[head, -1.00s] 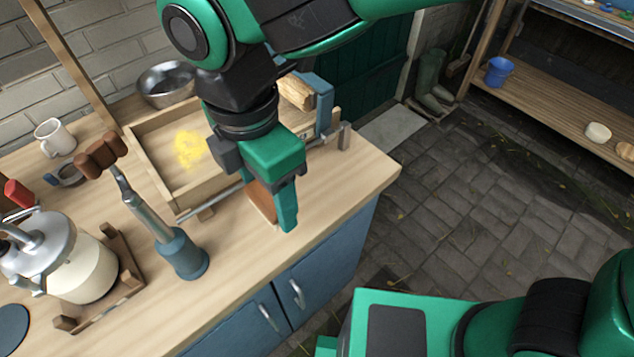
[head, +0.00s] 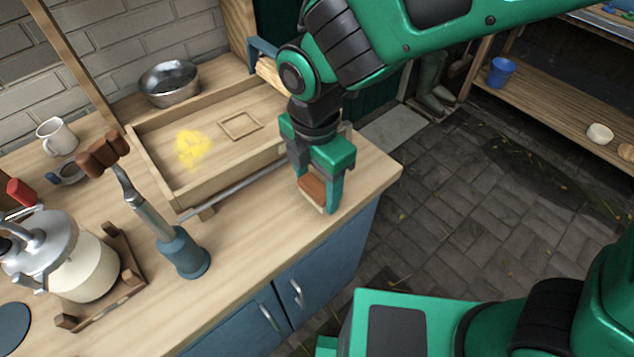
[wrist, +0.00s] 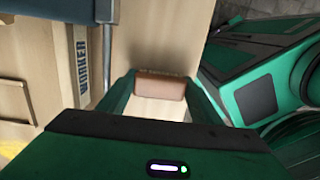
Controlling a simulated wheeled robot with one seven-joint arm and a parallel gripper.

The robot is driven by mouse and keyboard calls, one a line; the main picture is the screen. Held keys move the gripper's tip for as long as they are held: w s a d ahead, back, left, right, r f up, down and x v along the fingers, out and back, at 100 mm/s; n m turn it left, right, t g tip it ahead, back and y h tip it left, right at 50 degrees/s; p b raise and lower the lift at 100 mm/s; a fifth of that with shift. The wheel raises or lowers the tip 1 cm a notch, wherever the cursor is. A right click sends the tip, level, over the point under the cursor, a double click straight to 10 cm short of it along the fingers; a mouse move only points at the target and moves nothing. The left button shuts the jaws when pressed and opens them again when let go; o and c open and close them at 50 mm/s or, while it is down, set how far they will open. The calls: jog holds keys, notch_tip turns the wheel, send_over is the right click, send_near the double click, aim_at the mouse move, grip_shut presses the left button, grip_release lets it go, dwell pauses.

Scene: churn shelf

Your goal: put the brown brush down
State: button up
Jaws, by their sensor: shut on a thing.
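The brown brush (head: 313,190) is a small block with a brown body and a pale lower part. My gripper (head: 320,192) is shut on it near the front right end of the wooden counter. In the wrist view the brush (wrist: 160,84) sits between the two fingers of my gripper (wrist: 160,95), with pale counter wood around it. I cannot tell whether the brush touches the counter or hangs just above it.
A wooden tray (head: 185,197) with yellow crumbs (head: 192,148) and a small square frame (head: 240,124) lies behind and left. A blue-grey pump with a brown handle (head: 182,252), a kettle (head: 75,262), a mug (head: 57,136) and a metal bowl (head: 170,83) stand leftward. The counter (head: 250,235) before the tray is clear.

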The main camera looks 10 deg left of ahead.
aim_at(316, 186)
jog(key=shift+f, duration=0.2)
jog(key=shift+f, duration=0.35)
jog(key=shift+s+d+f, duration=0.2)
jog(key=shift+s+f, duration=0.1)
jog(key=o, duration=0.8)
jog(key=shift+s, duration=0.1)
jog(key=shift+c, duration=0.2)
jog(key=o, duration=0.3)
jog(key=shift+a, duration=0.1)
jog(key=shift+o, duration=0.2)
jog(key=shift+w+f, duration=0.1)
jog(key=shift+w, duration=0.1)
notch_tip(316, 186, up, 14)
jog(key=shift+a+f, duration=0.15)
jog(key=shift+f, duration=0.1)
